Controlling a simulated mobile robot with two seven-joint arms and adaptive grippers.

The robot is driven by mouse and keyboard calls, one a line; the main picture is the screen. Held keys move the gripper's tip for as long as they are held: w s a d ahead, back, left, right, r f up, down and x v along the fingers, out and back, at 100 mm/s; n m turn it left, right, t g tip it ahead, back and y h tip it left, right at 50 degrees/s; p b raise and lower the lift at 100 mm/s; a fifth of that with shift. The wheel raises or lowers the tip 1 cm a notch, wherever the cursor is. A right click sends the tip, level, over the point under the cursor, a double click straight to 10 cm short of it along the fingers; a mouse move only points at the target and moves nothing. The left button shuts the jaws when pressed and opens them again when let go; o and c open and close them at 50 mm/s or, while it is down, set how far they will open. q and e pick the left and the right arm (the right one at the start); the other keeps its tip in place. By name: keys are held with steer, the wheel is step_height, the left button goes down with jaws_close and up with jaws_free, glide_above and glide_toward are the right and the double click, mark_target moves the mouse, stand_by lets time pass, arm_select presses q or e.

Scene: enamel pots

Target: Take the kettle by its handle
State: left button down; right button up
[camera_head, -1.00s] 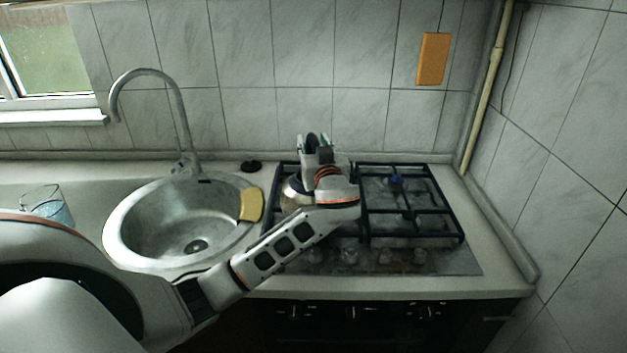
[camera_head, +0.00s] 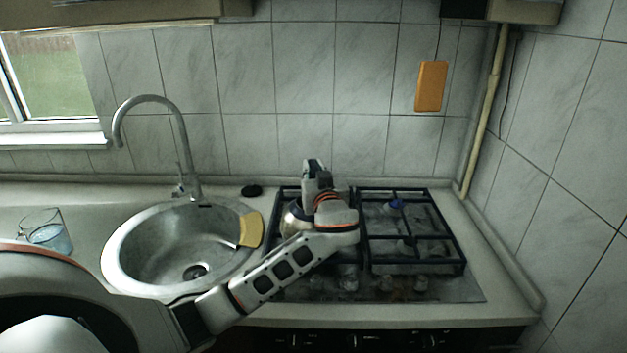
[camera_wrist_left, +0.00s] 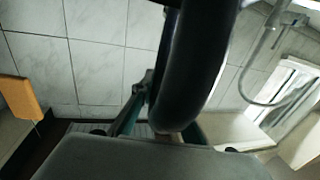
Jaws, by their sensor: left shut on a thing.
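The kettle (camera_head: 290,221) stands on the left side of the gas stove, mostly hidden behind my left arm; only a shiny part of its body shows. My left gripper (camera_head: 314,166) is above the kettle. In the left wrist view, the kettle's thick, dark, curved handle (camera_wrist_left: 195,65) runs down between the fingers of my left gripper (camera_wrist_left: 165,122), which is shut on it. The grip point is partly hidden by the handle and the gripper's own body. My right gripper is not in view.
The gas stove (camera_head: 415,262) has black grates, with its right side empty. To the left are a round sink (camera_head: 125,268) with a tall faucet (camera_head: 183,135), a yellow sponge (camera_head: 250,230) and a glass (camera_head: 46,234). An orange board (camera_head: 431,86) hangs on the tiled wall.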

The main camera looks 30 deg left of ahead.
arm_select(q)
steer(key=shift+r, duration=0.3)
